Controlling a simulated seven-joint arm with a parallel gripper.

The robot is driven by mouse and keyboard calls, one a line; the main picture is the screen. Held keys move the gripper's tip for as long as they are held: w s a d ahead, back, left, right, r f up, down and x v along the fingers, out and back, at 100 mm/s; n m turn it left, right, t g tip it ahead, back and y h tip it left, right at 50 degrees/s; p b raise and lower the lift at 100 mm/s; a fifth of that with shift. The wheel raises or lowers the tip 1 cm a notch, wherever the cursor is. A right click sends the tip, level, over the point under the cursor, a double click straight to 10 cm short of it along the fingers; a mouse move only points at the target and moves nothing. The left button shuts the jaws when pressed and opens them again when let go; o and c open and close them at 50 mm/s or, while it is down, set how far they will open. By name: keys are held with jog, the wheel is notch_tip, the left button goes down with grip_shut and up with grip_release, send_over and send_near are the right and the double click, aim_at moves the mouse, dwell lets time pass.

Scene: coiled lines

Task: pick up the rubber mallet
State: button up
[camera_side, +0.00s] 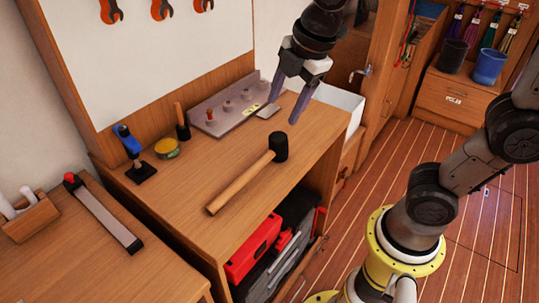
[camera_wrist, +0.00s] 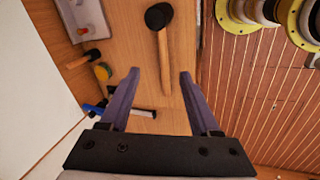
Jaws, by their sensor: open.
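The rubber mallet (camera_side: 244,178) lies flat on the wooden workbench (camera_side: 190,200), with a black head and a light wooden handle. In the side view its head is toward the back right and its handle points to the front left. My gripper (camera_side: 284,103) is open and empty above the bench, higher than the mallet and beyond its head. In the wrist view the mallet (camera_wrist: 162,50) lies ahead of my gripper (camera_wrist: 158,75), its head at the top and its handle running down between the two fingers, below them and apart from them.
A grey rack with knobs (camera_side: 222,105), a scraper (camera_side: 268,111), a yellow tin (camera_side: 166,149), a blue-topped clamp-like tool (camera_side: 133,150) and a small hammer (camera_side: 181,122) stand along the bench's back. A red toolbox (camera_side: 253,248) sits on the shelf below. The bench around the mallet is clear.

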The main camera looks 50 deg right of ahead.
jog(key=n+g, duration=0.2)
send_near(252, 170)
jog(key=shift+w+f, duration=0.25)
jog(key=shift+f, duration=1.3)
jog(key=shift+w+f, duration=0.25)
jog(key=shift+f, duration=1.3)
jog(key=shift+w+f, duration=0.3)
jog(key=shift+f, duration=1.25)
